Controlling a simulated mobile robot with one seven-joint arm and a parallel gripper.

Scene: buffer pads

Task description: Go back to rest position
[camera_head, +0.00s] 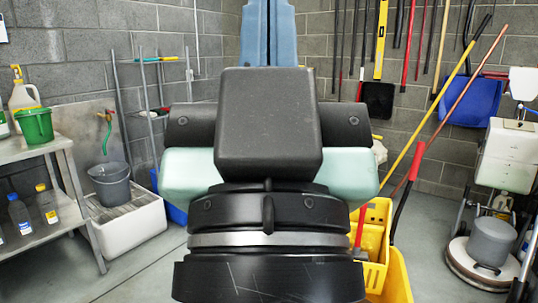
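My gripper (268,125), in black with pale mint parts at its sides, fills the middle of the head view at close range. Its fingertips cannot be made out, so I cannot tell whether it is open or shut or whether it holds anything. I cannot make out any buffer pad. A floor machine (486,255) with a round white base stands at the right edge.
A metal shelf (62,158) with bottles and a green bucket (35,126) stands at left. A grey bucket (110,184) sits over a white floor basin (133,228). A yellow mop bucket (375,240) is right of my gripper. Tools hang on the back wall. Bare floor shows on both sides.

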